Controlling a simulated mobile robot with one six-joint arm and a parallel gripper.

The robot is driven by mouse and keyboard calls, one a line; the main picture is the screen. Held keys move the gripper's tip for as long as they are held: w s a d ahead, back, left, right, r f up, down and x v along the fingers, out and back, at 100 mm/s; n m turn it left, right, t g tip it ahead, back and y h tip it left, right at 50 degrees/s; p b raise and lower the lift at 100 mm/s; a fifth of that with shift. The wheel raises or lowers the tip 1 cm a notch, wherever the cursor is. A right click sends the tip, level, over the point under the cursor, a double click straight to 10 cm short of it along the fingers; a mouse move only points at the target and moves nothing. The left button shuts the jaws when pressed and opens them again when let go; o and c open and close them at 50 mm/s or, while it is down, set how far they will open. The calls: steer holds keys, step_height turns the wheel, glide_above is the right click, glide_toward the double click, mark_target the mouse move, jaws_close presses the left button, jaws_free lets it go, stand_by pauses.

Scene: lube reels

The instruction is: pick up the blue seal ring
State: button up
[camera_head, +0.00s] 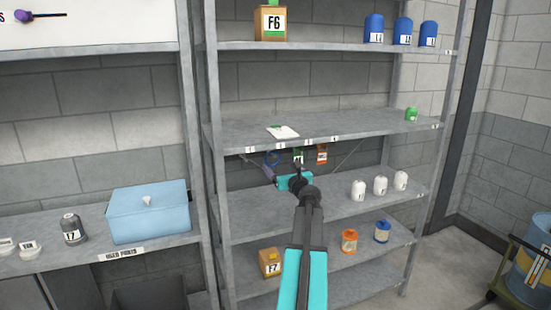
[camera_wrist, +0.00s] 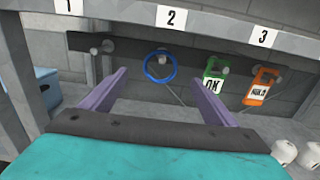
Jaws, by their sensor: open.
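The blue seal ring (camera_wrist: 160,67) hangs on a peg of a dark rail below the shelf edge, under the label 2, in the wrist view. In the head view the ring (camera_head: 272,159) shows small, just above and left of my gripper. My gripper (camera_wrist: 160,84) is open and empty, its two purple fingers spread apart and pointing toward the rail. The gap in depth is hard to tell.
A green OK tag (camera_wrist: 213,75) and an orange tag (camera_wrist: 261,86) hang to the right of the ring. The shelf edge (camera_wrist: 215,27) runs just above. White bottles (camera_head: 381,185) stand to the right on the shelf below. A light blue box (camera_head: 150,222) sits at left.

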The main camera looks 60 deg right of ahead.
steer(key=shift+x, duration=0.95)
steer(key=shift+p+x, duration=1)
steer(key=shift+x, duration=1.6)
steer(key=shift+c, duration=0.3)
steer(key=c, duration=1)
